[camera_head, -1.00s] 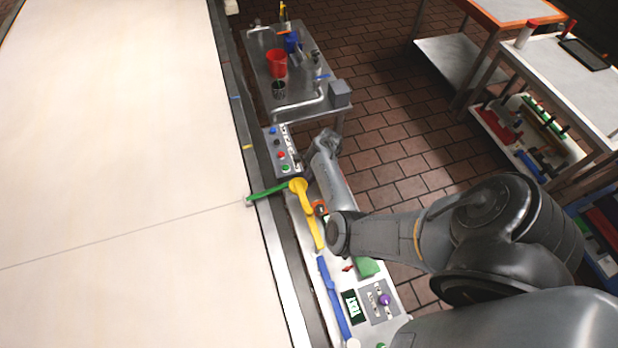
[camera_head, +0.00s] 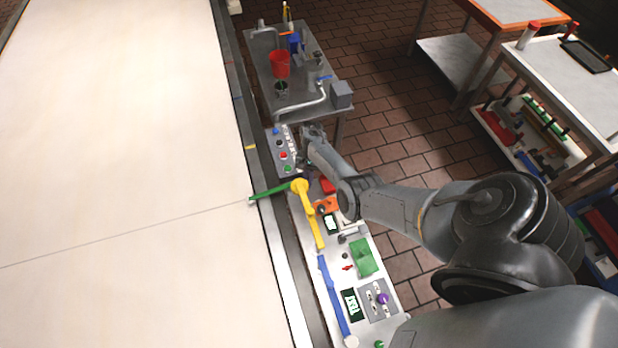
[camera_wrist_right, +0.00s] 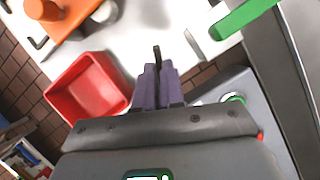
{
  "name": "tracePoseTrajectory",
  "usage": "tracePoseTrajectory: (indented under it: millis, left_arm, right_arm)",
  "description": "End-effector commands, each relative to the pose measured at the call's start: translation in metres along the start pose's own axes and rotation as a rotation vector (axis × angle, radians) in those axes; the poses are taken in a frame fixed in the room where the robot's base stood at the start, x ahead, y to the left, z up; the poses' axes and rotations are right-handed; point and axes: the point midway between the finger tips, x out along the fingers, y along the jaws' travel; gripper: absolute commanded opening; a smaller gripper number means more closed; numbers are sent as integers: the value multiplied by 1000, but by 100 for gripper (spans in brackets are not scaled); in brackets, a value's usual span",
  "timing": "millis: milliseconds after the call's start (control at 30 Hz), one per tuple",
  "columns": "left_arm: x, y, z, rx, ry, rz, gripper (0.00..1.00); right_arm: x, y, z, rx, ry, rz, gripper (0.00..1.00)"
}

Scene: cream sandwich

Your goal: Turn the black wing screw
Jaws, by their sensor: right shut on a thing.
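My right gripper (camera_wrist_right: 157,76) has its two purple-grey fingers closed together in the right wrist view. A thin black upright piece (camera_wrist_right: 157,54), which looks like the black wing screw, sticks out between the fingertips. The fingers hide the rest of it. In the head view my right arm reaches to the far end of the white bench (camera_head: 352,244), beside the button panel (camera_head: 281,151). The fingers and the screw are too small and covered to make out there. My left gripper is not in view.
A red bin (camera_wrist_right: 88,88) lies just left of the fingers in the wrist view, with an orange block (camera_wrist_right: 62,18) beyond it. A green lever (camera_wrist_right: 243,19) is at the upper right. A yellow lever (camera_head: 308,215) and the conveyor (camera_head: 130,180) lie left of the arm.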

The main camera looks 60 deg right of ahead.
Motion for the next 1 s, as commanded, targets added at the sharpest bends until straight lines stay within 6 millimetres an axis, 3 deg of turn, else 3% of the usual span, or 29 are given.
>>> tracePoseTrajectory:
  millis: [600, 1000]
  left_arm:
    - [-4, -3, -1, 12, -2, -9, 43]
    - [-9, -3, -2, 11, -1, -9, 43]
  right_arm:
    - [0, -6, 2, -540, 1, 226, 0]
    - [0, -8, 3, -803, 2, 334, 0]
